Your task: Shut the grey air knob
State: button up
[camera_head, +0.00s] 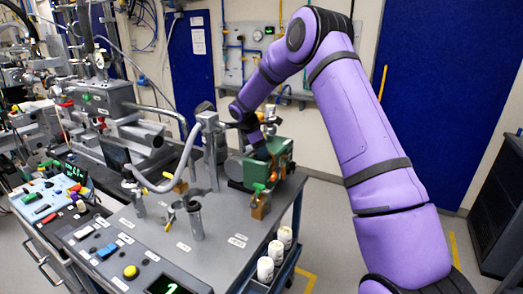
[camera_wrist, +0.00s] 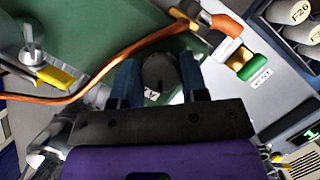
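In the wrist view a dark grey round knob (camera_wrist: 158,72) sits on a green surface, with a partly hidden white label (camera_wrist: 152,95) beside it that shows an "A". My gripper (camera_wrist: 160,62) is open, with one blue finger on each side of the knob. The gap to each finger is narrow, and I cannot tell whether either touches it. In the head view my gripper (camera_head: 256,140) is at the green box (camera_head: 268,167) on the bench; the knob is hidden there.
An orange hose (camera_wrist: 100,82) crosses near the left finger. A green-and-yellow valve handle (camera_wrist: 244,66) and a yellow-handled valve (camera_wrist: 55,77) are nearby. White canisters (camera_head: 265,269) stand at the bench's right side. A grey bent pipe (camera_head: 180,160) rises left of the box.

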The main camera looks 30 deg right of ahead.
jog(key=shift+m, duration=0.3)
jog(key=m+g, duration=0.1)
jog(key=m, duration=0.1)
jog(key=m+g+y, duration=0.1)
jog(key=m, duration=0.2)
jog(key=m+y, duration=0.1)
jog(key=m, duration=0.2)
jog(key=m+g+y, duration=0.1)
jog(key=m, duration=0.3)
jog(key=m+y, duration=0.1)
jog(key=m, duration=0.2)
jog(key=m+y, duration=0.1)
jog(key=m, duration=0.2)
jog(key=shift+y, duration=0.4)
jog(key=m, duration=0.2)
jog(key=m+t+y, duration=0.1)
jog(key=m, duration=0.2)
jog(key=shift+y, duration=0.3)
jog(key=shift+m, duration=0.3)
jog(key=o, duration=0.9)
